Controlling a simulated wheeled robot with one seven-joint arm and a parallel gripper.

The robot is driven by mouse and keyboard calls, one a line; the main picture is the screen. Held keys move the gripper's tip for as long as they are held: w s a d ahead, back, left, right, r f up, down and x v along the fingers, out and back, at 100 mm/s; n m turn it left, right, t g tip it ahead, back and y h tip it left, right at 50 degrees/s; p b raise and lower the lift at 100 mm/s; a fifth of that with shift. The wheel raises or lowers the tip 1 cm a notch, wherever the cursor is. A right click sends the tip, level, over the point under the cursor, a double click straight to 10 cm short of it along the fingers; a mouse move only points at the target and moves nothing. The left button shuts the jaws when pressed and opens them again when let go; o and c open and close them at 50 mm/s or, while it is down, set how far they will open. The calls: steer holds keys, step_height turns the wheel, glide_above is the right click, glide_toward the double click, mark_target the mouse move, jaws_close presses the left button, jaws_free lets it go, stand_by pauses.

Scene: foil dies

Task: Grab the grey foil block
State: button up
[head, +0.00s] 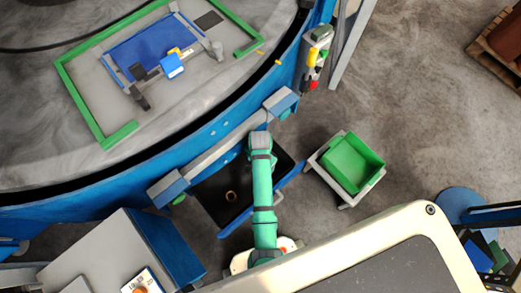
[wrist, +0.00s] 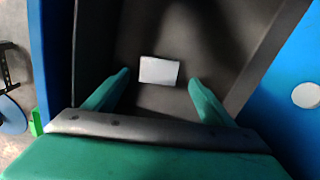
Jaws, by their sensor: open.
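The grey foil block (wrist: 159,71) looks pale, almost white, and rectangular in the wrist view. It lies on the dark floor of an open drawer (wrist: 215,22). My gripper (wrist: 159,80) is open and empty, with its two green fingers to the left and right of the block and a gap on both sides. How far the fingertips are above the block is hard to tell. In the head view the drawer (head: 213,200) shows beneath my green arm. The block and my gripper are hidden there.
A small brownish ring (head: 231,196) lies in the drawer, left of my arm. The drawer walls rise close around my gripper. A green bin (head: 352,163) on a stand is to the right. The big round blue-rimmed table (head: 215,128) borders the drawer at the back.

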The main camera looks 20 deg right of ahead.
steer(key=shift+s+f, duration=0.1)
steer(key=shift+f, duration=2.65)
steer(key=shift+a, duration=0.1)
steer(key=c, duration=1.1)
